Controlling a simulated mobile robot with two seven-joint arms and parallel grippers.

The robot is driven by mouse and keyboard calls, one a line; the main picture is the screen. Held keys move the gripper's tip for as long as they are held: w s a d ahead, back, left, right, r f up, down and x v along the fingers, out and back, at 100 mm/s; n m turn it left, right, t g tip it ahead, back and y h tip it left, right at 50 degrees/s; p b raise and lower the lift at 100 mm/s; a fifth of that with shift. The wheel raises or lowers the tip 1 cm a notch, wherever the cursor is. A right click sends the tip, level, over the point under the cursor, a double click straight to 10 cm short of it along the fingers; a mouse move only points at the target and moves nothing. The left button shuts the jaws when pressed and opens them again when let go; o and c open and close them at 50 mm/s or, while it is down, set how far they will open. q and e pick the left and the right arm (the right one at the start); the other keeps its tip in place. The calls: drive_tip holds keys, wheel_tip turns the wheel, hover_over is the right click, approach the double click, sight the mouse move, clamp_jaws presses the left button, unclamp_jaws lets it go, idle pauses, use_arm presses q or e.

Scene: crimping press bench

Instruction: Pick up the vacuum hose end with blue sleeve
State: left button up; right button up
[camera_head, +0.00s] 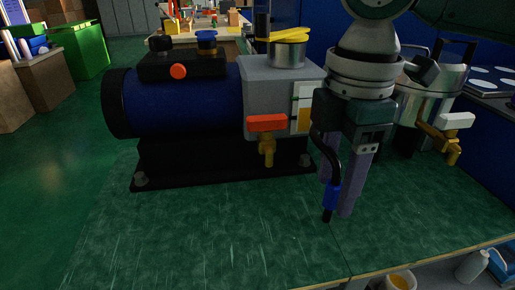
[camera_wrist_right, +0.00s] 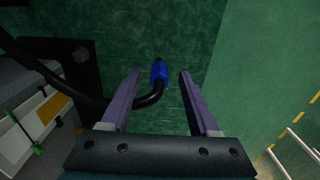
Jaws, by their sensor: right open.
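The vacuum hose end is a black hose with a blue sleeve (camera_head: 331,195) and a short dark tip. It hangs down in front of the pump's right end, close above the green bench top. My right gripper (camera_head: 341,206) points down at the hose end, its purple fingers open. In the right wrist view the blue sleeve (camera_wrist_right: 158,73) lies in the gap between the two spread fingertips (camera_wrist_right: 160,75), with free space on both sides. The black hose curves in from the left, passing by the left finger. My left gripper is not in view.
A blue vacuum pump (camera_head: 190,105) with a black base stands left of my gripper. Its red-handled valve (camera_head: 267,124) sticks out in front. A metal pot with a white-handled valve (camera_head: 457,121) is at right. The green bench top (camera_head: 220,235) is clear in front.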

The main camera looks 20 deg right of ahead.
drive_tip(key=shift+f, duration=0.85)
drive_tip(key=shift+c, duration=0.3)
clamp_jaws()
